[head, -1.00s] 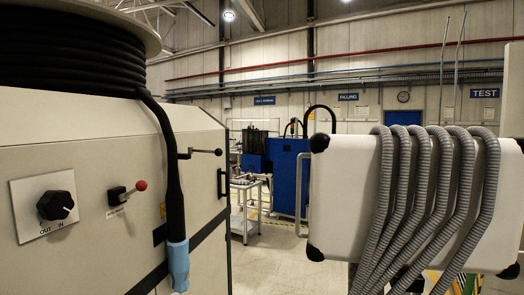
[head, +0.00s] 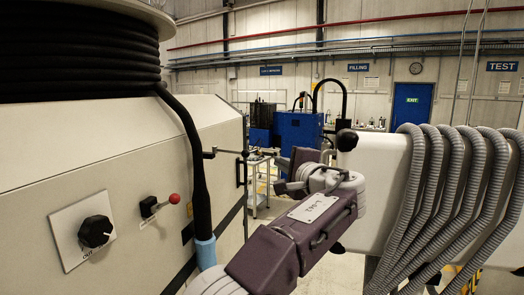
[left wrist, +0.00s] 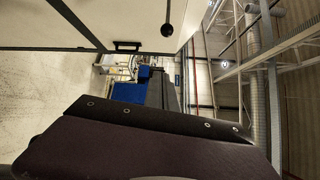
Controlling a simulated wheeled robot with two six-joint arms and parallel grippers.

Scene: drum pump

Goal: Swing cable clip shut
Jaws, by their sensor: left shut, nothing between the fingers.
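A dark swing arm with a small knob (head: 230,152) sticks out from the beige cabinet's side, just right of the black cable (head: 193,165). It looks like the cable clip, and it stands out to the right rather than across the cable. In the left wrist view a dark rod with a round knob (left wrist: 167,29) shows at the top; it may be the same part. My left gripper (head: 284,177) is shut and empty, right of the knob in the head view and apart from the cable. My right gripper is out of view.
The beige cabinet (head: 130,185) carries a cable reel (head: 80,50), a black dial (head: 95,231) and a red-knobbed lever (head: 174,198). The cable ends in a light blue sleeve (head: 206,252). A white panel with grey hoses (head: 440,200) stands at right. Blue equipment (head: 300,128) is farther back.

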